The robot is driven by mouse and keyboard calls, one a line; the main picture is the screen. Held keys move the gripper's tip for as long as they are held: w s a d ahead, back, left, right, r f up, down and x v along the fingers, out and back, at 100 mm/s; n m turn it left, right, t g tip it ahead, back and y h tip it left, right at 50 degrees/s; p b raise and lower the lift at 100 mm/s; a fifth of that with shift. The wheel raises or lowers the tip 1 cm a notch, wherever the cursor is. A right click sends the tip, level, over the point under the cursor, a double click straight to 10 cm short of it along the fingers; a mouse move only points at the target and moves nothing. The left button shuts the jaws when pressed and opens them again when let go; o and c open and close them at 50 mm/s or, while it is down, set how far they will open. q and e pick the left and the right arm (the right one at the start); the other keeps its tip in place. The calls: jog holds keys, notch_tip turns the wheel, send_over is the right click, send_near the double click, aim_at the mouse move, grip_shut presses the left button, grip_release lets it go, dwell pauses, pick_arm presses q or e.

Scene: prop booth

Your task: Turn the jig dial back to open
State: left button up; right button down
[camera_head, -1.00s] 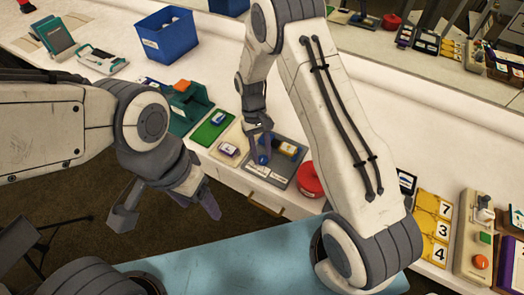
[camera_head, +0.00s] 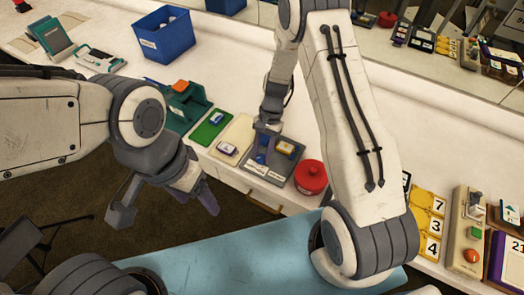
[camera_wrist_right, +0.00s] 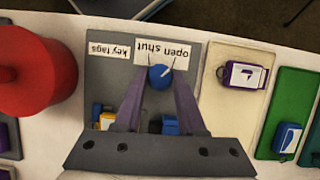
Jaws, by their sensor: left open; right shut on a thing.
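The jig is a grey board (camera_head: 283,168) on the white counter. It carries a blue round dial (camera_wrist_right: 160,76) with a white pointer line, which slants to the upper right in the right wrist view. A white label (camera_wrist_right: 184,50) reading "open" and "shut" lies beside the dial, upside down in that view. My right gripper (camera_head: 262,156) is shut on the dial from above; its two purple-grey fingers (camera_wrist_right: 160,88) reach the dial's sides. My left gripper (camera_head: 166,205) is open and empty, over the floor in front of the counter.
A red lidded pot (camera_head: 310,178) stands right beside the board. A cream tray (camera_wrist_right: 228,90) and a green tray (camera_head: 210,128) lie on the other side. Key tags (camera_head: 285,147) sit on the board. A blue bin (camera_head: 164,36) stands farther back.

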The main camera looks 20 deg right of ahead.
jog(key=shift+w+d+r+m+t, duration=0.15)
jog(key=shift+m+t, duration=0.15)
jog(key=shift+m, duration=0.3)
jog(key=c, duration=0.5)
grip_release()
jog(key=v, duration=1)
jog(key=shift+b, duration=0.4)
jog(key=shift+d+r, duration=0.1)
jog(key=shift+d, duration=0.05)
